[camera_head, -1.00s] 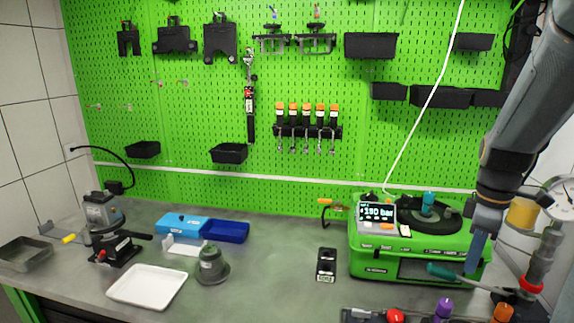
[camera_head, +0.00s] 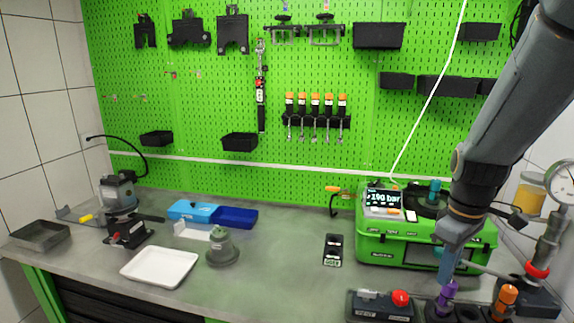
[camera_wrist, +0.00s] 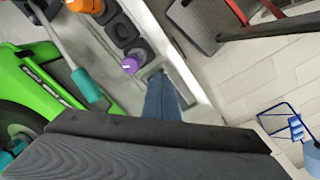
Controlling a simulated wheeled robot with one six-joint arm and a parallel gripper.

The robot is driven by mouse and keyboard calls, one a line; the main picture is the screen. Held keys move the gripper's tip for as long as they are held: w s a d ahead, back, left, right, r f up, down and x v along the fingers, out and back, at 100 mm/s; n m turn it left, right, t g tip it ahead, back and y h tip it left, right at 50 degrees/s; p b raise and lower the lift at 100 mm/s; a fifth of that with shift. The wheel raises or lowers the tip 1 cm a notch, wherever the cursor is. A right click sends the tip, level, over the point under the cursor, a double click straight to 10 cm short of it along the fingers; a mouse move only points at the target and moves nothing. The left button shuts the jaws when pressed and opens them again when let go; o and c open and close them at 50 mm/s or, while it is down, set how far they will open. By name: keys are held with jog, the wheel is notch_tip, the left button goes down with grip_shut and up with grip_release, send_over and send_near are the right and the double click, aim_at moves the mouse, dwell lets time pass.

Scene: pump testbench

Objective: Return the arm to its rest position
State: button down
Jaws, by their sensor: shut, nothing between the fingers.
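My arm comes down from the top right in the head view. My gripper (camera_head: 446,264) points downward in front of the green pump test unit (camera_head: 385,247), with its blue fingers shut and empty. It hangs just above or before the purple-topped knob (camera_head: 447,291); the gap cannot be told from this view. In the wrist view the blue fingers (camera_wrist: 162,100) show close together with nothing held, beside the purple knob (camera_wrist: 131,65). The arm hides part of the test unit's right side.
A control box with a red button (camera_head: 400,298) and an orange-topped knob (camera_head: 507,294) stand at the front right. A gauge (camera_head: 561,181) on a stand is right of the arm. A white tray (camera_head: 160,267) and grey pump part (camera_head: 222,248) lie left.

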jog(key=s+a+f+m+b, duration=0.1)
jog(key=a+f+m+b, duration=0.2)
jog(key=a+f, duration=0.2)
jog(key=s+a+f+m+t+b, duration=0.1)
jog(key=s+a+f+m+b, duration=0.1)
jog(key=a+f, duration=0.4)
jog(key=a+m+b, duration=0.1)
jog(key=a+b, duration=0.1)
jog(key=a, duration=0.2)
jog(key=shift+s+a, duration=0.3)
jog(key=shift+a, duration=0.1)
dwell(0.5)
